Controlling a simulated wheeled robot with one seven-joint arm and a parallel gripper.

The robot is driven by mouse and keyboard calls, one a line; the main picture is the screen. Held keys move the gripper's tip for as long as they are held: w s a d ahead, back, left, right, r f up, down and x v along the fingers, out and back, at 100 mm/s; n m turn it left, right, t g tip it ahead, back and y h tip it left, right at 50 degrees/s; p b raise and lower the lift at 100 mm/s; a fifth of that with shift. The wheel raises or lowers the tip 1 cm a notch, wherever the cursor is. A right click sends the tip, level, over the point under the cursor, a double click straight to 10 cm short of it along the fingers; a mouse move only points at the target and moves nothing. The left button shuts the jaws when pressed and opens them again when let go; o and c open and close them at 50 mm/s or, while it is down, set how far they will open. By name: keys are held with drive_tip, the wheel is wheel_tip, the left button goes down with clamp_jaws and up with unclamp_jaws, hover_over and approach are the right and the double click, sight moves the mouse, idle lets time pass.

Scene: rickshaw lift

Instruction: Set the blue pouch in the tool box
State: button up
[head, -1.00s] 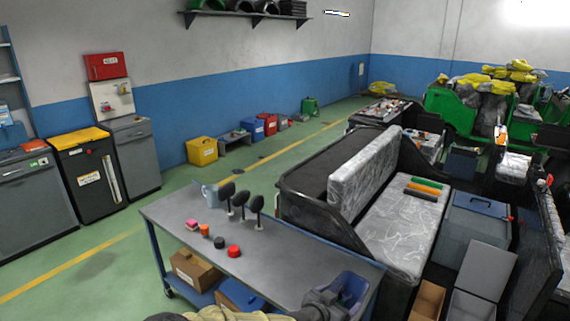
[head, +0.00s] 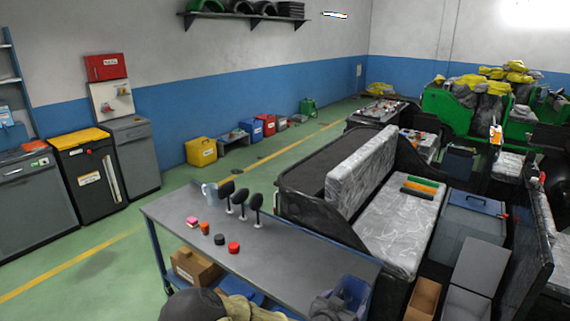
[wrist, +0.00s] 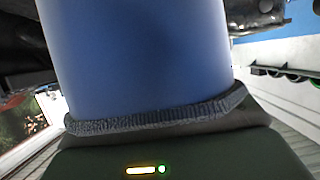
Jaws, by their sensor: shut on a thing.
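The blue pouch (wrist: 140,60) fills the middle of the wrist view, its smooth side very close to the camera. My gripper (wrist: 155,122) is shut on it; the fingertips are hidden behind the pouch. In the head view, a blue open-topped form (head: 352,288) shows at the lower edge, by the near right end of the cart, beside a dark grey part of my arm; I cannot tell its full shape. A grey box with a blue lid and handle (head: 478,203), which looks like the tool box, stands right of the plastic-wrapped seat. Its lid looks shut.

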drive_tip(key=f+n+y, duration=0.1)
drive_tip(key=f, duration=0.1)
drive_tip(key=s+d+f+n+t+y, duration=0.1)
drive_tip(key=f, duration=0.2)
drive_tip(key=d+f+n+y, duration=0.1)
drive_tip(key=f, duration=0.1)
drive_tip(key=shift+s+f+n+t+y, duration=0.3)
drive_tip(key=shift+f+n+y, duration=0.05)
drive_tip(key=shift+n+y, duration=0.05)
drive_tip(key=s+a+f+n+y+b, duration=0.1)
drive_tip(key=s+f+y+b, duration=0.1)
drive_tip(key=f+b, duration=0.3)
drive_tip(key=s+a+f+n+y+b, duration=0.2)
drive_tip(key=f+b, duration=0.3)
drive_tip(key=f, duration=0.5)
drive_tip(key=shift+s+f+t, duration=0.4)
drive_tip(key=shift+d, duration=0.1)
drive_tip(key=d, duration=0.7)
